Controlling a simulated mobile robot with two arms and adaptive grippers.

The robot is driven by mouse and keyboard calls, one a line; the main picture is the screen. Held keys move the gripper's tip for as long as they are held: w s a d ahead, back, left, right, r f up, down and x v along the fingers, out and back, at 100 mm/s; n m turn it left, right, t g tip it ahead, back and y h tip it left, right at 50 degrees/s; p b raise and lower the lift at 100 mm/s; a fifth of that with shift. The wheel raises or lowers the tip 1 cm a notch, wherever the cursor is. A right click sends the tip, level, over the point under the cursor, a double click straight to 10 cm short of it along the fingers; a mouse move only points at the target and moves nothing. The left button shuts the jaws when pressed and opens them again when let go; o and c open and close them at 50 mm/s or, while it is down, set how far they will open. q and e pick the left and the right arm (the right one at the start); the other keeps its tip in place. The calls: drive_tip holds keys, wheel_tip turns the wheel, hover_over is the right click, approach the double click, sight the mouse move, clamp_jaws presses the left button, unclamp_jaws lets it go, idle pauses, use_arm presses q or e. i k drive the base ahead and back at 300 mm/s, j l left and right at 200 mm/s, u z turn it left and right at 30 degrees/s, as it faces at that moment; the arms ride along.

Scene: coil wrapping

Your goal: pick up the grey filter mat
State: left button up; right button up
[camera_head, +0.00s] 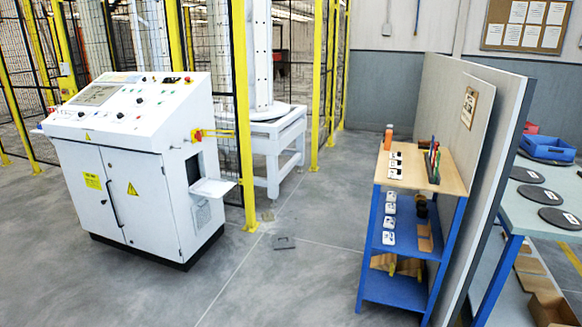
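Neither of my grippers shows in this view.
The white control cabinet (135,200) stands at left, with a side shelf (212,188) jutting out. A blue shelf unit (405,240) with a wooden top stands at right before a grey partition (480,140). Yellow-posted fencing (243,120) is behind. The middle floor is clear.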

sight(285, 241)
drive_tip(key=i+u, duration=0.15)
drive_tip(key=i, duration=0.55)
drive_tip(key=i+l+u, duration=0.15)
drive_tip(key=i, duration=0.55)
drive_tip(key=i+l+u, duration=0.1)
drive_tip(key=i, duration=0.6)
drive_tip(key=i+l+u, duration=0.25)
drive_tip(key=i, duration=0.45)
drive_tip(key=i+l+u, duration=0.25)
drive_tip(key=i+l, duration=0.2)
drive_tip(key=i, duration=0.25)
drive_tip(key=i+l+u, duration=0.3)
drive_tip(key=i+l, duration=0.3)
drive_tip(key=i, duration=0.05)
